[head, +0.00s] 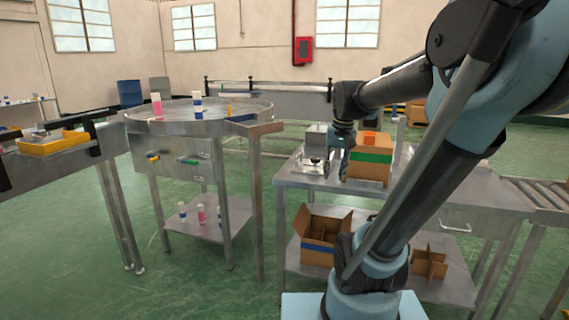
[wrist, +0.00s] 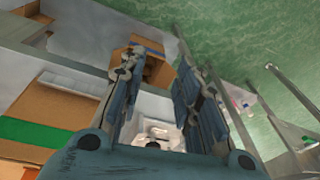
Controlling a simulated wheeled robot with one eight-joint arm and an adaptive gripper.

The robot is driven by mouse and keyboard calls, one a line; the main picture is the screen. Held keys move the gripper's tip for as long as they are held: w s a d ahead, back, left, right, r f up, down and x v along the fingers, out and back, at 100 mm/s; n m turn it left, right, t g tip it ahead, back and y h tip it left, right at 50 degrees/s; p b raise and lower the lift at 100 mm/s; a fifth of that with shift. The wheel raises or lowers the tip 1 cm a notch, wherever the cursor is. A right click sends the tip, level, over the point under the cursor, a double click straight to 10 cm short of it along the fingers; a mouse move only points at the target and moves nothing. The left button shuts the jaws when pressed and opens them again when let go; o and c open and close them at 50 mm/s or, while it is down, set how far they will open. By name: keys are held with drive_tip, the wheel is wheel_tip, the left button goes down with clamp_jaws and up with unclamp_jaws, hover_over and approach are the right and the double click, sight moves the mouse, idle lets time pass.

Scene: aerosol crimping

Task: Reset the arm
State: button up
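My gripper (head: 333,165) points down over the worktable (head: 290,180), beside the left side of a cardboard box with a green band (head: 370,156). In the wrist view my gripper (wrist: 161,60) has its two blue-grey fingers apart, with nothing held between them. A small metal fixture (head: 314,164) is on the worktable close to the fingers. A pale fixture part (wrist: 157,132) shows between the finger bases in the wrist view. The green-banded box also shows at the left of the wrist view (wrist: 40,132).
A round turntable (head: 225,118) with white-capped cans stands at the left. An open blue-banded box (head: 318,247) and a cardboard divider (head: 429,265) are on the worktable's lower shelf. A roller conveyor (head: 540,192) is at the right. Green floor is free in front of the turntable.

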drive_tip(key=s+d+f+n, duration=0.1)
drive_tip(key=s+d+f, duration=0.1)
drive_tip(key=s+f, duration=1.2)
drive_tip(key=shift+s+d+f+t+h, duration=0.15)
drive_tip(key=shift+s+d+t+h, duration=0.2)
drive_tip(key=shift+s, duration=0.2)
drive_tip(key=shift+w+f, duration=0.2)
drive_tip(key=shift+w, duration=0.25)
idle(0.4)
